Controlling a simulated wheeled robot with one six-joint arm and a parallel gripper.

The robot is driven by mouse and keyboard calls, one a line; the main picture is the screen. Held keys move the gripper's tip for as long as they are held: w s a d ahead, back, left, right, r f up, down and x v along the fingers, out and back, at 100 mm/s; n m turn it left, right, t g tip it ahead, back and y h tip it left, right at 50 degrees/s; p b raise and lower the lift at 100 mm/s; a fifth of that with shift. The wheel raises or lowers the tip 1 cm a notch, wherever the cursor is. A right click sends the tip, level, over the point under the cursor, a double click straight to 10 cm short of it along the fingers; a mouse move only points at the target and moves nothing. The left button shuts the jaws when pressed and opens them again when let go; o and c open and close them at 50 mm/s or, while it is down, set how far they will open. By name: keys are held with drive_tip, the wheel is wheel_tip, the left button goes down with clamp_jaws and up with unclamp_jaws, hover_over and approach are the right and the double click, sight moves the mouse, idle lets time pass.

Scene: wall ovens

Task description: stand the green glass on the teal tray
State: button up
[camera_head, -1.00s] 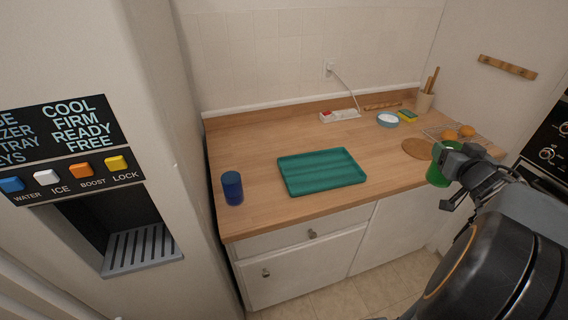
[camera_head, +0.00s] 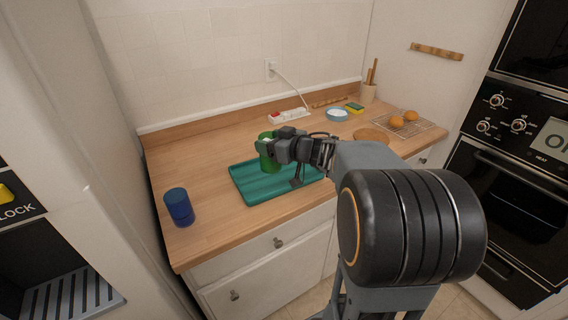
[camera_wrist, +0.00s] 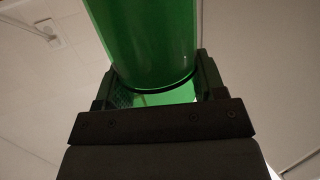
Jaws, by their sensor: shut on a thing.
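The green glass (camera_head: 269,160) is upright in my gripper (camera_head: 268,146), over the teal tray (camera_head: 252,196) in the head view. My gripper is shut on it from the right side. In the wrist view the green glass (camera_wrist: 148,42) fills the space between the two fingers. The tray lies flat on the wooden counter, empty apart from the glass over it. My arm hides part of the tray's right side. I cannot tell whether the glass's base touches the tray or hangs just above it.
A blue glass (camera_head: 179,207) stands on the counter left of the tray. Behind are a power strip (camera_head: 288,116), a blue-rimmed bowl (camera_head: 337,114) and a sponge (camera_head: 354,107). A wire rack (camera_head: 412,125) with oranges is at the right. The counter's back left is clear.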

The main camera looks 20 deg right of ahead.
drive_tip(key=shift+w+d+f, duration=1.15)
drive_tip(key=shift+d+f, duration=0.25)
drive_tip(key=shift+f, duration=0.5)
drive_tip(key=shift+w+d+f, duration=1.15)
drive_tip(key=shift+d+f, duration=0.3)
drive_tip(key=shift+f, duration=0.5)
drive_tip(key=shift+w+d+f, duration=1.15)
drive_tip(key=shift+d+f, duration=0.25)
drive_tip(key=shift+f, duration=0.5)
drive_tip(key=shift+b, duration=0.3)
drive_tip(key=shift+f, duration=0.2)
drive_tip(key=o, duration=1.4)
